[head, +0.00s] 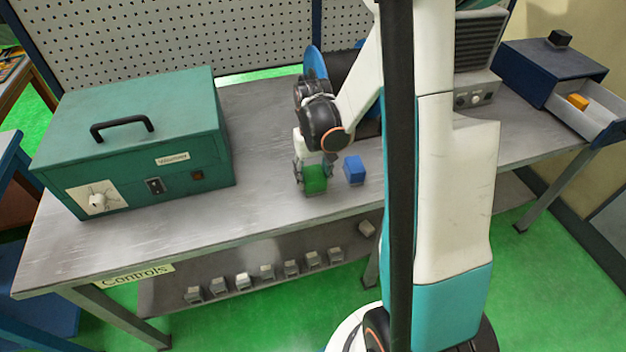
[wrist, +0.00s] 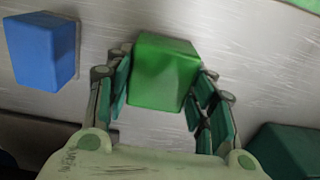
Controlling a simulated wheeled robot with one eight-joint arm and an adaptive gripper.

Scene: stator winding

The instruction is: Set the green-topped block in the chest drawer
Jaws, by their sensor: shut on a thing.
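The green-topped block (head: 314,179) is near the front edge of the grey workbench. My gripper (head: 315,169) points down over it and is shut on it. In the wrist view the green block (wrist: 165,75) sits between the two fingers of my gripper (wrist: 160,85). Whether the block touches the bench or hangs just above it, I cannot tell. The blue chest (head: 552,62) stands at the right end of the bench. Its grey drawer (head: 600,110) is pulled open, with a yellow-orange block (head: 577,101) inside.
A blue block (head: 354,169) lies just right of the green one; it also shows in the wrist view (wrist: 41,50). A large teal box (head: 140,140) with a black handle fills the bench's left. A grey device (head: 476,92) stands behind my arm. Several small items sit on the lower shelf.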

